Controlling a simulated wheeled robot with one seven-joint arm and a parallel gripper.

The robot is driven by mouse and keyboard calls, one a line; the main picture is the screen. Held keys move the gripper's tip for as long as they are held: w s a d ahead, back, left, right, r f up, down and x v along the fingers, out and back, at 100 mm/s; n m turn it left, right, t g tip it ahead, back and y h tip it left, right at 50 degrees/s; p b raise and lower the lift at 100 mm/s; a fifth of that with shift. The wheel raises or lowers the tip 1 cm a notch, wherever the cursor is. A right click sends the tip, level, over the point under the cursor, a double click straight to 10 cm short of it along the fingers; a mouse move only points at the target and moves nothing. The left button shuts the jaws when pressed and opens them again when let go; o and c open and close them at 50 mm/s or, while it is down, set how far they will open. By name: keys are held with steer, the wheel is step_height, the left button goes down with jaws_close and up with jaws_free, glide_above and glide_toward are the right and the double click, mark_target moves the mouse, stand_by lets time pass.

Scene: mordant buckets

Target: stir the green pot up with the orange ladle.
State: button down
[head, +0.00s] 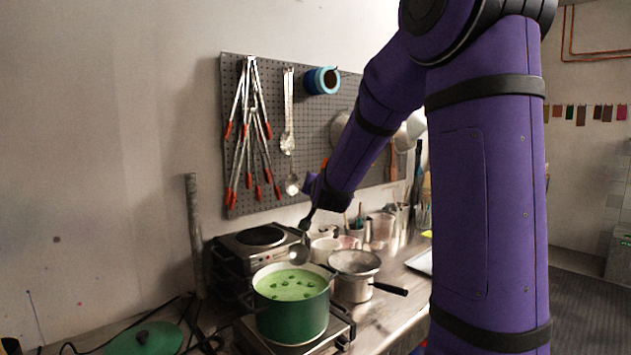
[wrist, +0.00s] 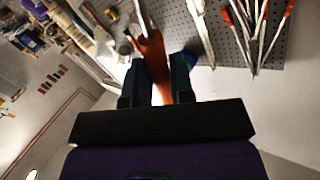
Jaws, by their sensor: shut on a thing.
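The green pot (head: 293,316) stands upright on a front burner in the head view. It holds pale green liquid (head: 288,284) with several darker green lumps on top. My gripper (head: 308,220) is above and behind the pot, tilted downward. In the wrist view my gripper (wrist: 157,68) is shut on the orange handle of the ladle (wrist: 152,48). In the head view the grey bowl of the ladle (head: 299,255) hangs below my gripper, just above the pot's back rim and apart from the liquid. Most of the handle is hidden there.
A second burner (head: 260,236) stands behind the pot. A metal strainer pot (head: 354,265) with a black handle is close at the right. A green lid (head: 145,338) lies front left.

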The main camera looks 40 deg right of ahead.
steer(key=shift+d+f, duration=0.45)
steer(key=shift+f, duration=0.2)
steer(key=a+f, duration=0.3)
steer(key=f, duration=0.5)
steer(key=shift+a+f, duration=0.2)
steer(key=shift+d, duration=0.15)
